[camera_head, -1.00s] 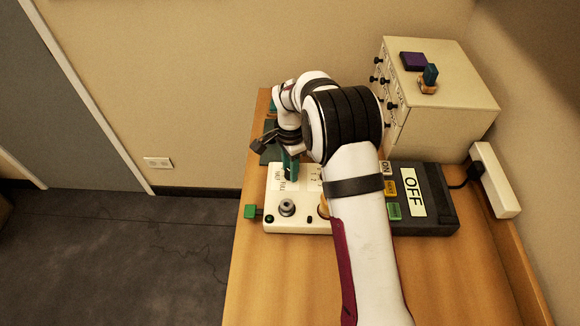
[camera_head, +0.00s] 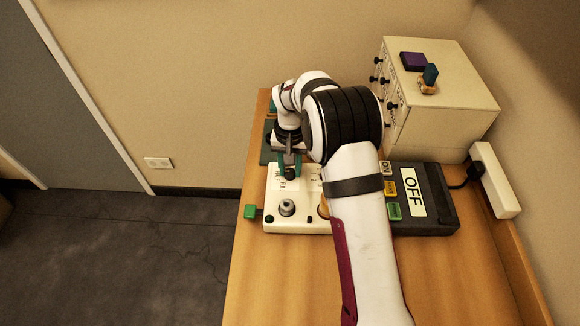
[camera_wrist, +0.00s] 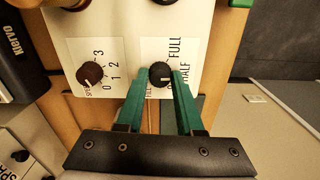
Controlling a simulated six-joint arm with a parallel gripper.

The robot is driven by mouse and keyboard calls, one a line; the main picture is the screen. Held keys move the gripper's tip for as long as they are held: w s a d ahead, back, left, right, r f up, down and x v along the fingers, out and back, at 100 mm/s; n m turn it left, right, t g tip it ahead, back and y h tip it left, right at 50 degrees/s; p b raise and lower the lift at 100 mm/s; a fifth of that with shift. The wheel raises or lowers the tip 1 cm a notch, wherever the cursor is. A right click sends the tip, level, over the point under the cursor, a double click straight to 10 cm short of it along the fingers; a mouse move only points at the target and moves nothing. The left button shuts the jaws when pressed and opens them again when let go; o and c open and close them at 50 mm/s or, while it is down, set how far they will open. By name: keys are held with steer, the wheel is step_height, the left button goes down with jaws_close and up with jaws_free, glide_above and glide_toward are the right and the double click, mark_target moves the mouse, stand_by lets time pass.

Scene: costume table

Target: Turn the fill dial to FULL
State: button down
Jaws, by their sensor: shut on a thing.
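The fill dial (camera_wrist: 160,75) is a round black knob on the cream control box (camera_head: 297,220). In the wrist view, FULL is printed beyond it at its upper right and HALF to its right; another label at its lower left is partly covered by a finger. A small light mark shows on the knob, but its exact setting is hard to read. My gripper (camera_wrist: 160,82) has its two green fingers shut on the dial, one on each side.
A grey knob (camera_head: 287,207) and a green block (camera_head: 249,211) are nearer. A dark OFF switch box (camera_head: 440,212), a drawer cabinet (camera_head: 440,120) and a power strip (camera_head: 494,180) stand right.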

mark_target(290, 171)
steer(key=n, duration=0.5)
steer(key=shift+n, duration=0.3)
steer(key=n, duration=0.5)
steer(key=shift+n, duration=0.3)
steer(key=c, duration=0.6)
jaws_free()
steer(key=shift+o, duration=0.2)
step_height(290, 171, up, 16)
